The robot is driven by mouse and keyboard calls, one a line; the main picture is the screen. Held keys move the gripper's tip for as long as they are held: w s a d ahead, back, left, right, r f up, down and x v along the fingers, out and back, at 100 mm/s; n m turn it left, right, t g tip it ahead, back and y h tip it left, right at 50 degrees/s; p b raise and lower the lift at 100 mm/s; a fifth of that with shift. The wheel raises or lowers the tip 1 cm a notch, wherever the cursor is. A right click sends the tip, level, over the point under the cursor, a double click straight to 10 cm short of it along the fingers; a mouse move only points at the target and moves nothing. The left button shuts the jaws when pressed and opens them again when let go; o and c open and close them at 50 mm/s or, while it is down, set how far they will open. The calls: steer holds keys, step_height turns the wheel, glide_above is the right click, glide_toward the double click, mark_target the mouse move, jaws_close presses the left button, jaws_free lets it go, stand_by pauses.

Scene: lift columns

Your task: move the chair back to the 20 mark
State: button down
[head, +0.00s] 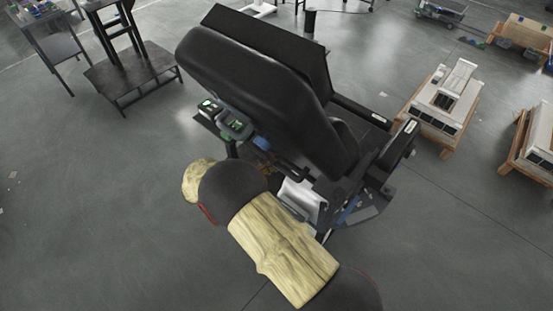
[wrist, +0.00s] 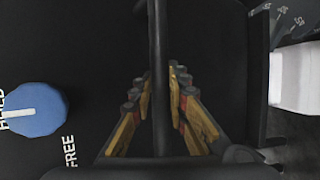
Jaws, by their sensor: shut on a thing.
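The black padded chair (head: 265,95) stands in the middle of the head view, its tall back tilted. My gripper (wrist: 160,88) shows in the wrist view with its gold, red and black fingers on both sides of a dark bar (wrist: 160,35). It is shut on this bar. In the head view my arm reaches to the chair's lower side and the fingers cannot be made out. A blue knob (wrist: 37,110) lies left of the fingers, beside white lettering reading HELD and FREE. A dark strip (wrist: 295,22) at upper right carries white marks too small to read surely.
A white block (wrist: 296,77) is right of the fingers. White units on wooden pallets (head: 440,100) stand at the right, and a dark stepped stand (head: 130,70) at upper left. The grey floor (head: 90,200) is open on the left.

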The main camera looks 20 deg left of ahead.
steer(key=shift+w, duration=0.1)
steer(key=c, duration=1.8)
jaws_free()
steer(key=shift+r, duration=0.1)
steer(key=shift+c, duration=0.2)
steer(key=shift+o, duration=0.6)
steer(key=shift+a, duration=0.1)
steer(key=v, duration=1.1)
steer(key=shift+s+a, duration=0.25)
steer(key=shift+s, duration=0.05)
